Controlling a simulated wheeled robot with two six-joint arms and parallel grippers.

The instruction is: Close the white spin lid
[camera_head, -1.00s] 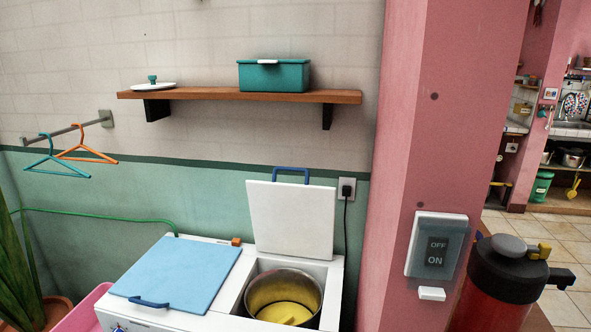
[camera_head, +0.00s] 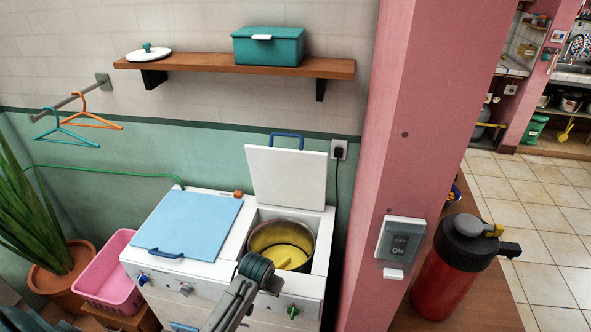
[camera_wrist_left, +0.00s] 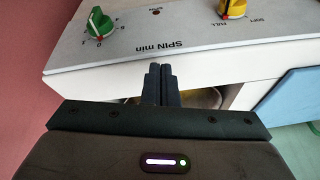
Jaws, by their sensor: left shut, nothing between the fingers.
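The white spin lid (camera_head: 287,176) stands upright, open, at the back of the washing machine's right side, with a blue handle (camera_head: 286,136) on its top edge. Below it the round metal spin tub (camera_head: 262,238) is uncovered, with something yellow inside. My left arm reaches up from the bottom in front of the machine in the head view, partly covering the front panel. In the left wrist view my left gripper (camera_wrist_left: 160,73) is shut and empty, close to the panel marked "SPIN min" (camera_wrist_left: 168,45). My right gripper is not in view.
The blue lid (camera_head: 189,225) covers the machine's left side. A green knob (camera_wrist_left: 99,22) and a yellow knob (camera_wrist_left: 234,8) are on the panel. A pink pillar (camera_head: 400,130) stands right of the machine. A shelf (camera_head: 215,65) hangs above. A pink basket (camera_head: 108,272) sits left.

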